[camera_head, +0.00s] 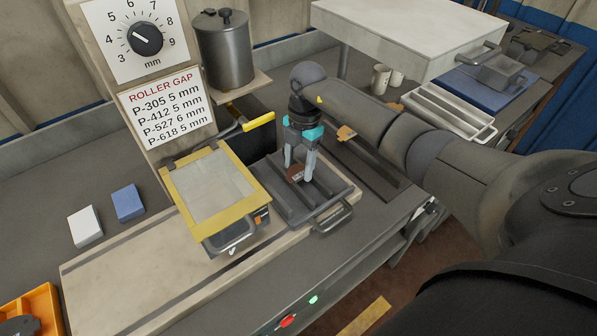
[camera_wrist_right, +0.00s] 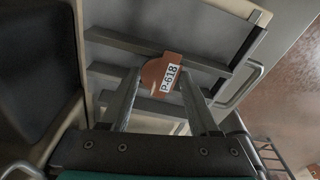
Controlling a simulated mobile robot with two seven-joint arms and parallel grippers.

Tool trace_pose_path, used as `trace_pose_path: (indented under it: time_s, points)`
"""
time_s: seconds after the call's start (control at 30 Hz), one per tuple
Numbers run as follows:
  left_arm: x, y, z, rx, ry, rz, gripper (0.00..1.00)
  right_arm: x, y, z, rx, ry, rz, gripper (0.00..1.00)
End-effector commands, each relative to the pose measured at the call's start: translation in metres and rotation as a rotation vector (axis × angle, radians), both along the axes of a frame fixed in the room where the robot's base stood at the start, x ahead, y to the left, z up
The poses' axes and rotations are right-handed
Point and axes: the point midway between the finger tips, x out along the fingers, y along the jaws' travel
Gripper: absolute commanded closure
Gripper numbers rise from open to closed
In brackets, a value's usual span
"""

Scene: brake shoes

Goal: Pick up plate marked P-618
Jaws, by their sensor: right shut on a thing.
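The plate marked P-618 (camera_wrist_right: 163,76) is a small reddish-brown plate with a white label. In the head view the plate (camera_head: 296,173) shows between the fingertips of my right gripper (camera_head: 299,176). My right gripper, also in the wrist view (camera_wrist_right: 165,88), points down and is shut on the plate. The plate is over the grey slotted tray (camera_head: 325,204). I cannot tell whether it still touches the tray. My left gripper is not in view.
A yellow-framed box (camera_head: 185,210) with a pale top stands left of the tray. A sign (camera_head: 165,107) lists roller gaps, with P-618 at 5 mm, below a dial (camera_head: 146,39). A metal canister (camera_head: 224,50) stands behind. A white block (camera_head: 86,226) and a blue block (camera_head: 128,202) lie left.

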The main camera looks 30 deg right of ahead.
Motion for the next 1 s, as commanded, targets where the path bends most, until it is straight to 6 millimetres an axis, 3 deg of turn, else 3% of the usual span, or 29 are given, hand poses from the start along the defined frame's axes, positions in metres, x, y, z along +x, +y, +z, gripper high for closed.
trace_pose_path:
  time_s: [0.03, 0.2, 0.57, 0.77, 1.0]
  points:
    - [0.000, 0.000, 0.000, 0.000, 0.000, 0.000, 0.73, 0.000, 0.000, 0.000, 0.000, 0.000, 0.000, 0.81]
    - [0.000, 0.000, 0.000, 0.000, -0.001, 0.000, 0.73, 0.000, 0.000, 0.000, 0.000, 0.000, 0.000, 1.00]
    - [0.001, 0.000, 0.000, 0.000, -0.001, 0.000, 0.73, 0.000, 0.001, 0.005, 0.002, -0.002, 0.001, 1.00]
    - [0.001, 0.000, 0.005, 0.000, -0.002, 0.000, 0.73, 0.001, -0.001, 0.037, -0.001, -0.005, 0.002, 1.00]
    - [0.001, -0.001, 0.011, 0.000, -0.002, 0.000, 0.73, 0.002, -0.001, 0.108, -0.002, -0.008, 0.000, 1.00]
